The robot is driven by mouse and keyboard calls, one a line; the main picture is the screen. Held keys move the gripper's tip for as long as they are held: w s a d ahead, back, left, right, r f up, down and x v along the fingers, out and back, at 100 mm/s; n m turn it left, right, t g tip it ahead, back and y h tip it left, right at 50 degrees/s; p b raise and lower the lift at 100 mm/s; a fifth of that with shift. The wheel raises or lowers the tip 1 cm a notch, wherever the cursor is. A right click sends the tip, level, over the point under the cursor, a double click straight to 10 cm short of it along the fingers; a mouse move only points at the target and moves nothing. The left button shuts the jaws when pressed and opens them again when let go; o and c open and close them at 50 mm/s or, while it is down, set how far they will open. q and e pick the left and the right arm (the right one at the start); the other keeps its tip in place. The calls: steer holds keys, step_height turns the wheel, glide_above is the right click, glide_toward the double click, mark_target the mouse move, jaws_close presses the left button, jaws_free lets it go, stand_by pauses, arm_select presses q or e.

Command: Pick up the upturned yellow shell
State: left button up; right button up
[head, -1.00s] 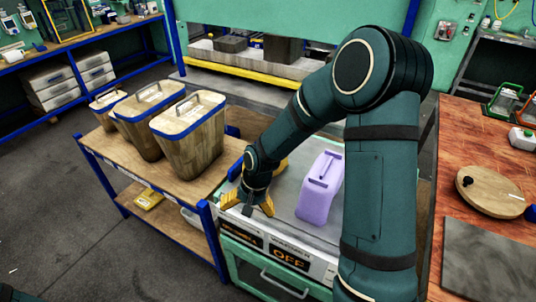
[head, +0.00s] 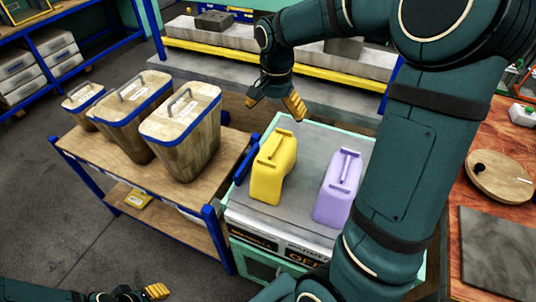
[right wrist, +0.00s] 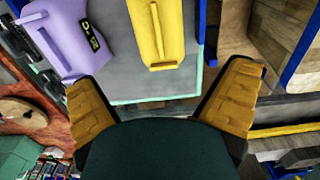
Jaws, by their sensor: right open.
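The yellow shell (head: 274,168) stands on the grey top of a machine, near its left side, with a raised bar along its upper face. It also shows in the right wrist view (right wrist: 157,35), beyond and between the fingertips. A lavender shell (head: 338,188) of like shape stands to its right. My right gripper (head: 275,103) is open and empty, past the far end of the yellow shell and apart from it. Its two yellow fingers are spread wide in the right wrist view (right wrist: 163,85). Part of my left gripper (head: 152,292) shows at the bottom left; its opening is unclear.
The grey machine top (head: 245,214) has a label strip on its front. To the left, a wooden shelf cart (head: 95,155) carries several lidded wooden bins (head: 180,135). At the right is a red-brown bench (head: 490,140) with a round board (head: 500,177). A press bed lies behind.

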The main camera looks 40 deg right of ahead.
mark_target(276, 145)
steer(key=f, duration=0.2)
steer(key=f+b, duration=0.1)
steer(key=f, duration=0.4)
steer(key=shift+s+f, duration=0.35)
steer(key=shift+f, duration=0.05)
steer(key=f, duration=0.1)
steer(key=f+b, duration=0.1)
steer(key=f, duration=0.3)
steer(key=shift+w+d+b, duration=0.2)
steer(key=shift+w+b, duration=0.05)
steer(key=shift+b, duration=0.15)
arm_select(q)
steer(key=f, duration=0.1)
steer(key=s+f, duration=0.1)
steer(key=shift+f, duration=0.4)
arm_select(e)
steer(key=shift+c, duration=0.3)
steer(key=shift+s+a, duration=0.1)
jaws_close()
